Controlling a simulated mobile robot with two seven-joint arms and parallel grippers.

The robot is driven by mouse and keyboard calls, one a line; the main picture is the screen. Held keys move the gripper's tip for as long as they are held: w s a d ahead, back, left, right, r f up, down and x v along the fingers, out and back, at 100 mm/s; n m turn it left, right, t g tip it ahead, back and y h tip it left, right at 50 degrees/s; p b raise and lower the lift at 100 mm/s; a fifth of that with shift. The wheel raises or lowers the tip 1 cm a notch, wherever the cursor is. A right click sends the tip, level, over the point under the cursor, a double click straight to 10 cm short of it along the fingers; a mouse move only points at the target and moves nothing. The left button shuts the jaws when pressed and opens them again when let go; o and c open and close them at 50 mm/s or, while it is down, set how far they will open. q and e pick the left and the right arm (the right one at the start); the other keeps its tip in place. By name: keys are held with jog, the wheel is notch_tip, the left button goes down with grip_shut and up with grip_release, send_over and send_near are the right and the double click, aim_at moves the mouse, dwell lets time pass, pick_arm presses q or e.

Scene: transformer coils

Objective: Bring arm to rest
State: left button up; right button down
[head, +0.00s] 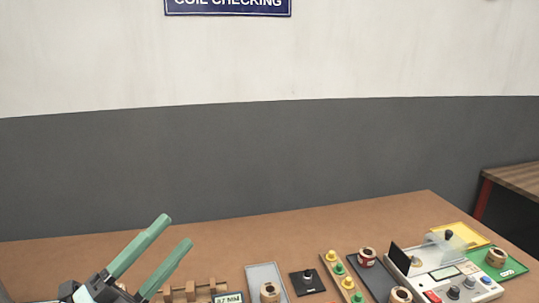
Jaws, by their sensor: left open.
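My left gripper (179,232) comes in at the lower left of the head view. Its two green fingers are apart, point up and to the right, and hold nothing. It is above the left part of the brown table (330,225), left of the coils and devices. My right gripper does not show in the head view.
Along the table's front are a wooden rack (190,292), a grey tray (262,272) with a coil (269,292), a black plate (306,282), a board with coloured knobs (338,270), a red coil (367,257), a tester (450,281) and a green tray (511,268). The table's back is clear.

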pick_arm(q)
jog(key=w+a+f+n+y, duration=0.3)
jog(key=a+f+n+y, duration=0.7)
jog(key=n+y, duration=0.45)
jog(key=s+f+n+g+y, duration=0.2)
jog(key=s+f+n+g, duration=0.25)
jog(key=f, duration=0.75)
jog(key=s+d+f+n+g+h, duration=0.35)
jog(key=s+f+g, duration=0.65)
jog(key=s+f, duration=0.6)
jog(key=w+d+f+t, duration=0.1)
jog(key=d+f+t, duration=0.1)
jog(key=f, duration=0.3)
jog(key=w+d+f+t+h+b, duration=0.1)
jog(key=w+d+f+t, duration=0.1)
jog(key=f, duration=0.3)
jog(key=shift+w+d+f+t, duration=0.25)
jog(key=shift+d+f+t, duration=0.05)
jog(key=shift+t, duration=0.45)
